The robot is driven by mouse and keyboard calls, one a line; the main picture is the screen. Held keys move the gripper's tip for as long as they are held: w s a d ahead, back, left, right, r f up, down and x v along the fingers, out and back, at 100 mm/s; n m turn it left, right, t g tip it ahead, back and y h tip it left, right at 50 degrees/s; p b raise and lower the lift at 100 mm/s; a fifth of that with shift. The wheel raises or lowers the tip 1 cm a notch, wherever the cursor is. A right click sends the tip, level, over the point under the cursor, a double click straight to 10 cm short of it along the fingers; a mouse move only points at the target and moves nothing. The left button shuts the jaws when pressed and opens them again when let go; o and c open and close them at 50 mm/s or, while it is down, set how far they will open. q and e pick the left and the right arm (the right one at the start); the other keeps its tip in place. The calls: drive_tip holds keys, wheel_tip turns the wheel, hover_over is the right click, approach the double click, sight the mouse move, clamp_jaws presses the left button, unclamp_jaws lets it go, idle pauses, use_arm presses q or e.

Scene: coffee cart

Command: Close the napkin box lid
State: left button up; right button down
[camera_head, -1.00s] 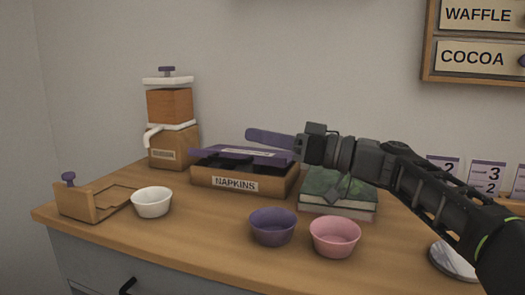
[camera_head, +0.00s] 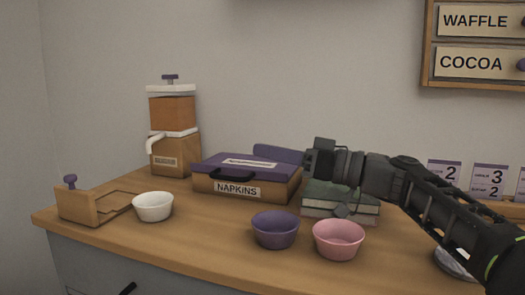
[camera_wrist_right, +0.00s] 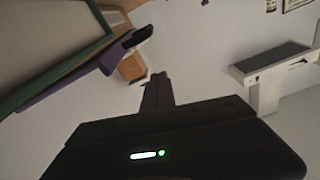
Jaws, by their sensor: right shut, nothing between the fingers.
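The napkin box (camera_head: 240,189) is a wooden box with a "NAPKINS" label, standing at the back middle of the counter. Its purple lid (camera_head: 215,163) lies flat over the box, with a dark handle at the front and no clear gap visible in the head view. The wrist view shows the fingers (camera_wrist_right: 157,90) beside the lid's purple edge (camera_wrist_right: 60,86). My left gripper is not in view.
Green books (camera_head: 340,208) lie right of the box, under my right arm. A purple bowl (camera_head: 275,230), a pink bowl (camera_head: 338,239) and a white bowl (camera_head: 153,207) stand in front. A wooden dispenser (camera_head: 172,110) stands left.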

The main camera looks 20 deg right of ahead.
drive_tip(key=v, duration=0.6)
drive_tip(key=shift+s+d, duration=0.15)
